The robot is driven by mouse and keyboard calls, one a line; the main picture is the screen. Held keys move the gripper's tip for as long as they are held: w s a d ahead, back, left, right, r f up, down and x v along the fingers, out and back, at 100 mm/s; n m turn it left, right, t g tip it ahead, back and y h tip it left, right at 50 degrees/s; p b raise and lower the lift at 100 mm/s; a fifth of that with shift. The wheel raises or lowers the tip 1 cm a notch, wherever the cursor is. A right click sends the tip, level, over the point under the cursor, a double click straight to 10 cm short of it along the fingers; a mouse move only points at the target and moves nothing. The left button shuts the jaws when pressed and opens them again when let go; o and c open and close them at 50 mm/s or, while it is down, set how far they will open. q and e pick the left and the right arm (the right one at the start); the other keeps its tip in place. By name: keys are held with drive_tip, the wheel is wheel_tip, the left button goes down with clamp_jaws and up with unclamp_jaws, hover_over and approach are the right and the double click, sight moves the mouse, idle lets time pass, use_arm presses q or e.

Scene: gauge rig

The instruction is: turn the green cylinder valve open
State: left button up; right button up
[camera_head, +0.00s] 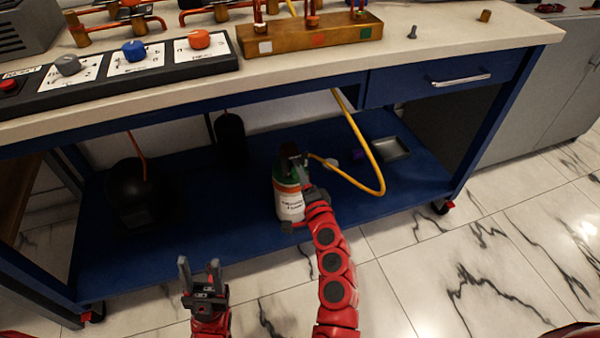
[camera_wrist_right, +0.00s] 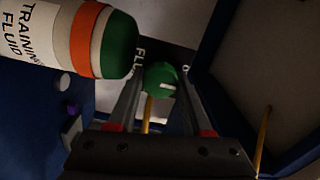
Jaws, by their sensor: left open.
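The green cylinder (camera_head: 287,187), with an orange band and a white label, stands upright on the lower shelf. In the right wrist view the cylinder (camera_wrist_right: 90,40) lies across the upper left, its label reading "TRAINING FLUID". Its round green valve knob (camera_wrist_right: 161,80) with a white mark sits between the fingers of my right gripper (camera_wrist_right: 162,72). The knob fills nearly the whole gap; whether the fingers press on it I cannot tell. In the head view my right gripper (camera_head: 296,160) is at the cylinder's top and hides the knob. My left gripper (camera_head: 200,272) is open and empty, in front of the shelf.
A yellow hose (camera_head: 372,160) hangs from the bench to near the cylinder. A grey tray (camera_head: 390,148) lies right on the blue shelf (camera_head: 420,175); a dark round vessel (camera_head: 135,190) stands left. The worktop (camera_head: 440,65) overhangs the shelf.

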drive_tip(key=o, duration=0.4)
drive_tip(key=p+v, duration=0.1)
drive_tip(key=v, duration=1.6)
drive_tip(key=shift+s+p, duration=0.2)
drive_tip(key=shift+p, duration=0.15)
drive_tip(key=shift+r, duration=0.1)
